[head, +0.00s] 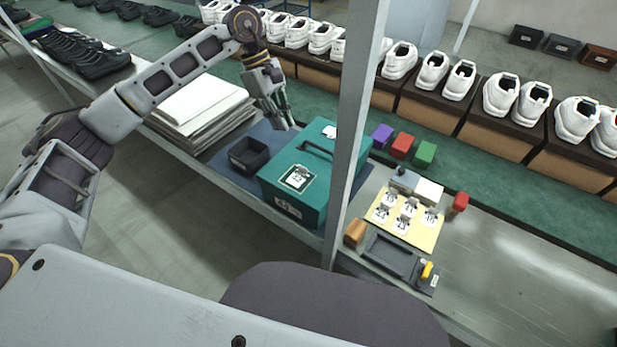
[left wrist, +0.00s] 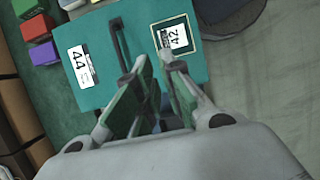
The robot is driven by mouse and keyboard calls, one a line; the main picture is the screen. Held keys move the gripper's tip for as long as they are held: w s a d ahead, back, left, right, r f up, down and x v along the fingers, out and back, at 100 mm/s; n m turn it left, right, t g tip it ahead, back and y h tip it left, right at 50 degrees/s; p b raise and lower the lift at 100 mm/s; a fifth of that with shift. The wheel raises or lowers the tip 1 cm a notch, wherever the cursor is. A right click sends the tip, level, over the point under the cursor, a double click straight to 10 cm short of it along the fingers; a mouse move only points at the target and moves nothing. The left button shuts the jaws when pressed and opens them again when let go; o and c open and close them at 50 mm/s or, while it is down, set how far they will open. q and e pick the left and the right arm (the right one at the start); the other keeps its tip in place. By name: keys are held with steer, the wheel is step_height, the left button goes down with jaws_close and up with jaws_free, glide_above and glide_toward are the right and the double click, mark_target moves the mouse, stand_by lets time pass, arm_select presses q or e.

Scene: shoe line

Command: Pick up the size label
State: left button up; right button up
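A teal shoe box (head: 270,178) stands on the blue mat. On its lid a white size label reading 42 (head: 298,178) lies inside a dark framed square; it also shows in the left wrist view (left wrist: 174,37). Another white label (head: 329,132) lies near the lid's far edge, reading 44 in the left wrist view (left wrist: 79,67). Several white size labels with clips stand on a yellow board (head: 379,228) at the right. My left gripper (head: 283,124) is open and empty above the box's far left side, apart from the labels. My right gripper is out of view.
A dark open tray (head: 249,155) and stacked paper (head: 200,112) lie left of the box. A grey post (head: 353,130) stands right of it. Purple (head: 382,136), red (head: 402,145) and green (head: 424,153) blocks sit behind. White shoes on boxes line the back.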

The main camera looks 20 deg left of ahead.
arm_select(q)
glide_toward(298, 169)
steer(key=shift+d+f, duration=0.2)
steer(key=shift+d, duration=0.25)
steer(key=shift+d+f+p, duration=0.2)
steer(key=shift+f+p, duration=0.1)
steer(key=shift+f, duration=0.45)
steer(key=shift+d, duration=0.1)
steer(key=shift+p+x, duration=0.45)
steer(key=shift+x, duration=2.15)
steer(key=shift+s, duration=0.15)
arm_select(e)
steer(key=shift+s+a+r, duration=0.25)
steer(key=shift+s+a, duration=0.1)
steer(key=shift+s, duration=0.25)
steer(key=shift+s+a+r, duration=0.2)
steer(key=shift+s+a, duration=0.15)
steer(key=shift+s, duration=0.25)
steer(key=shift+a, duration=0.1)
